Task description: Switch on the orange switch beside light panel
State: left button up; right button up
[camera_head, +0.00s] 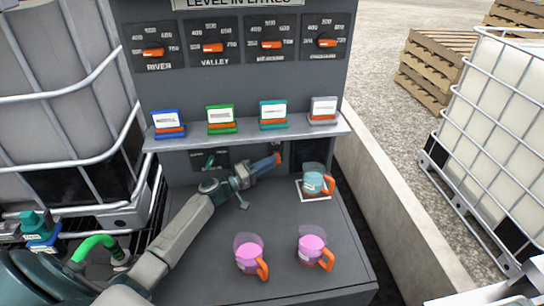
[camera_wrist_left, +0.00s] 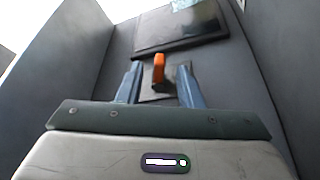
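The orange switch (camera_wrist_left: 158,68) shows in the left wrist view as a small upright lever on a grey plate. It stands beside a dark, framed panel (camera_wrist_left: 178,35). My left gripper (camera_wrist_left: 158,88) is open, with one blue finger on each side of the switch and visible gaps between. In the head view my left gripper (camera_head: 264,165) reaches under the shelf at the back of the bench, and its fingers hide most of the switch there. A bit of orange shows at the fingertips. My right gripper is not in view.
Two pink jugs (camera_head: 249,254) (camera_head: 312,246) stand on the grey bench. A blue jug (camera_head: 313,180) stands on a white pad right of my left gripper. The shelf (camera_head: 247,131) above carries several coloured card holders. Level dials (camera_head: 213,47) are above. Caged totes (camera_head: 505,130) flank the bench.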

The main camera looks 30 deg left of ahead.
pick_arm(q)
jog(key=shift+w+d+r, duration=0.1)
jog(key=shift+w+d, duration=0.3)
jog(key=shift+w, duration=0.2)
grip_shut()
